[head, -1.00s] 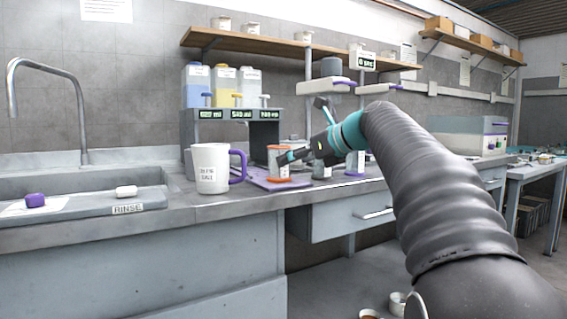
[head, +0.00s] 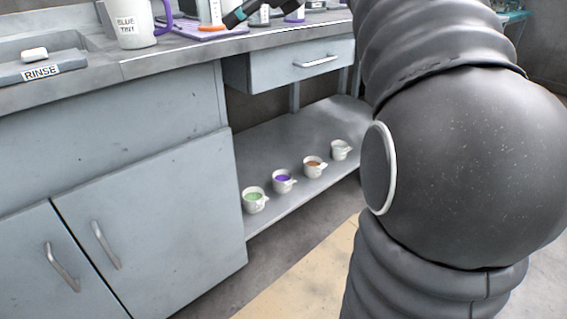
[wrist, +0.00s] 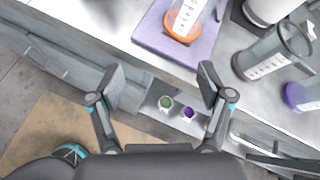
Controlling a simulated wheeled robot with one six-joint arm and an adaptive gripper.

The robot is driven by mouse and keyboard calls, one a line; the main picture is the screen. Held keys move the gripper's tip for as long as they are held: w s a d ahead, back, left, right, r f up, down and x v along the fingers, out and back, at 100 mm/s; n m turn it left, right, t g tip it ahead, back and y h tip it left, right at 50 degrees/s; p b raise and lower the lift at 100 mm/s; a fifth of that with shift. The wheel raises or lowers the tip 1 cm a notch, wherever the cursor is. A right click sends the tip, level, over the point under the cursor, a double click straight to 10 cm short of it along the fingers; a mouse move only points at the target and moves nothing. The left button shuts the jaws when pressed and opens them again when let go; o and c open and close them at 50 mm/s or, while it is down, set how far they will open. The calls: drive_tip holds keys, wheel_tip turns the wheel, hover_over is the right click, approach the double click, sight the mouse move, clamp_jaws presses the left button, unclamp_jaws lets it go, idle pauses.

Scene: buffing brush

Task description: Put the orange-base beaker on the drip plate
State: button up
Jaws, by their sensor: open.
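The orange-base beaker (wrist: 185,20) is clear with a white scale strip. It stands on the flat lilac plate (wrist: 150,34), which looks like the drip plate. In the head view the beaker (head: 212,18) is cut off by the top edge, and its orange base rests on the lilac plate (head: 182,31). My gripper (wrist: 163,72) is open and empty in the wrist view. The beaker lies beyond the fingertips, nearer the right finger, not between them. In the head view only a dark and teal part of the gripper shows, right of the beaker.
A grey-base beaker (wrist: 268,58) and a purple-base beaker (wrist: 298,94) stand right of the plate. A white mug marked BLUE TINT (head: 133,24) stands to its left. Several small cups, one with purple contents (head: 283,181), sit on the lower shelf (head: 300,135) under the bench.

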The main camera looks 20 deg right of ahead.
drive_tip(key=s+a+f+n+g+h, duration=0.2)
drive_tip(key=s+f+n+h, duration=0.1)
drive_tip(key=s+f+n, duration=1)
drive_tip(key=s+a+f+n+g+h, duration=0.2)
drive_tip(key=s+f+n+h, duration=0.2)
drive_tip(key=s+f+n, duration=0.8)
drive_tip(key=s+f, duration=0.4)
drive_tip(key=f, duration=0.4)
drive_tip(key=shift+n, duration=0.4)
